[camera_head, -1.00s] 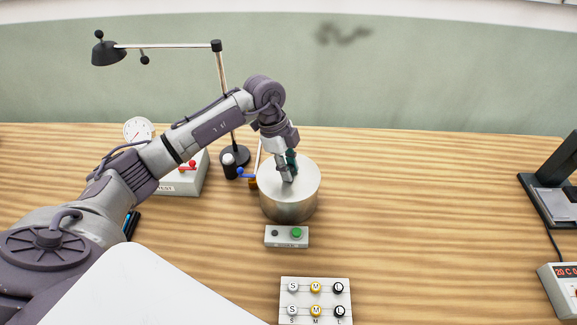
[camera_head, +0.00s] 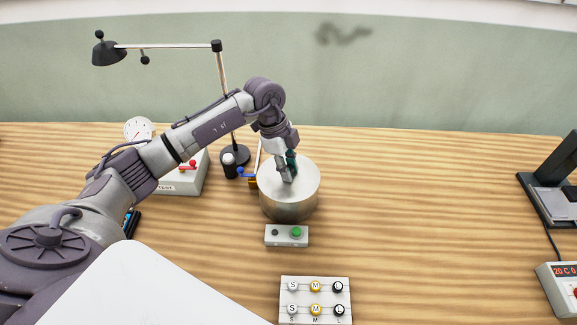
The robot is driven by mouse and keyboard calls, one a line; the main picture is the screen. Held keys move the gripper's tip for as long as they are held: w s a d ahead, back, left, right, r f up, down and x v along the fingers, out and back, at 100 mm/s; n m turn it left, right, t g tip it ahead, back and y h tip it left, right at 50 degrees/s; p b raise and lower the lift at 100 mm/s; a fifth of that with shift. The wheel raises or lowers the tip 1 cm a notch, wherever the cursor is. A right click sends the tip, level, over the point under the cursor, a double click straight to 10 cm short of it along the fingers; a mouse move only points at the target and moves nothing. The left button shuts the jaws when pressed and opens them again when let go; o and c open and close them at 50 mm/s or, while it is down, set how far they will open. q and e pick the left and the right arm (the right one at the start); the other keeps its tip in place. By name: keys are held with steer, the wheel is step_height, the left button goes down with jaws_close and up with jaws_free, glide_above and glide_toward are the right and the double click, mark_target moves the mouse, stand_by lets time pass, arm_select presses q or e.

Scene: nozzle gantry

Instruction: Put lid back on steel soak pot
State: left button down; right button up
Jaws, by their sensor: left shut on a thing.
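The steel soak pot (camera_head: 290,206) stands on the wooden table near the middle of the head view. Its round, light metal lid (camera_head: 307,174) lies over the top of the pot, and I see no clear gap between them. My left gripper (camera_head: 288,178) points down at the middle of the lid and is shut on the lid's grip, which the fingers hide. My right gripper is not in view.
A small box with a green button (camera_head: 288,236) sits just in front of the pot. A rack of S, M, L nozzles (camera_head: 315,299) is nearer. A lamp (camera_head: 235,156) and a gauge box (camera_head: 180,178) stand left. Table right of the pot is clear.

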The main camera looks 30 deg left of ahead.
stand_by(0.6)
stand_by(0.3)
arm_select(q)
steer(key=c, duration=0.8)
jaws_free()
steer(key=shift+c, duration=0.2)
steer(key=o, duration=0.5)
steer(key=shift+r+p, duration=3.2)
steer(key=shift+r, duration=0.3)
steer(key=shift+c, duration=0.4)
